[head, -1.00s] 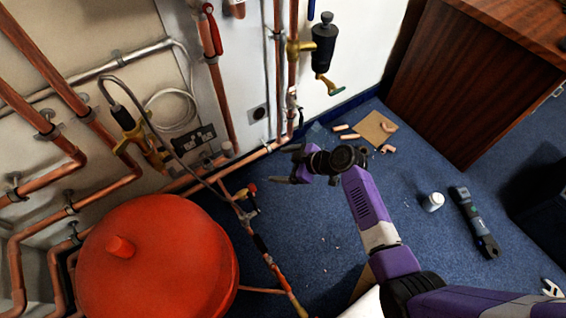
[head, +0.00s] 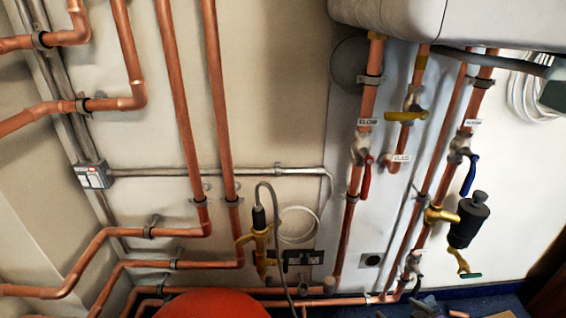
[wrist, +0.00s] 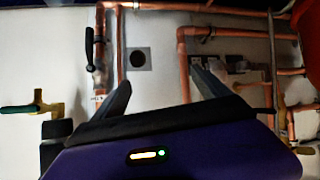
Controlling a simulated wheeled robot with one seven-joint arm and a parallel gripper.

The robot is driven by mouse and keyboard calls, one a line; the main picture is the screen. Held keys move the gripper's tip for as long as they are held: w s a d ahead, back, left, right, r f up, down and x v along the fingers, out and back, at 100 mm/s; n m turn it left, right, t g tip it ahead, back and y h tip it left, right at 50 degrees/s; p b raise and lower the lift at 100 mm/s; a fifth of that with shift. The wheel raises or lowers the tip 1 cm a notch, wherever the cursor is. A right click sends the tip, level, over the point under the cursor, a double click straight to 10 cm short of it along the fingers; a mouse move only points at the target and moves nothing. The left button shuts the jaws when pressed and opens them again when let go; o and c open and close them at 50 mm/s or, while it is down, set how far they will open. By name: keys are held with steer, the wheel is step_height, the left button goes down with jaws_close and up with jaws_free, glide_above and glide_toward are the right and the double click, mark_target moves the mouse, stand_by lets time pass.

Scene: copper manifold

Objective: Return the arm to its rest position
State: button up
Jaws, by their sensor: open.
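My gripper (wrist: 164,90) shows in the wrist view with its two dark fingers spread apart and nothing between them. Its purple body (wrist: 175,158) fills the bottom of that view. The fingers point toward the pale wall with copper pipes, and no contact with the pipes shows. In the head view my arm is not clearly visible; small dark shapes at the bottom edge are too cut off to identify.
Copper pipes (head: 220,120) cover the wall, with a red-handled valve (head: 366,177), a blue-handled valve (head: 469,174) and a black filter (head: 468,219). A white boiler casing (head: 390,15) hangs above. A red vessel (head: 212,305) stands at the bottom.

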steer(key=s+a+r+m+t+h, duration=0.1)
steer(key=s+a+r, duration=0.45)
steer(key=s, duration=0.75)
steer(key=s+a+r+m+t, duration=0.25)
steer(key=s+r, duration=0.65)
steer(key=s, duration=0.5)
steer(key=s+a+r+h, duration=0.1)
steer(key=s+a+r, duration=0.5)
steer(key=s, duration=0.7)
step_height(320, 180, up, 22)
steer(key=d+p, duration=0.1)
steer(key=p, duration=1.9)
steer(key=shift+w+d+p, duration=0.15)
steer(key=shift+p, duration=0.25)
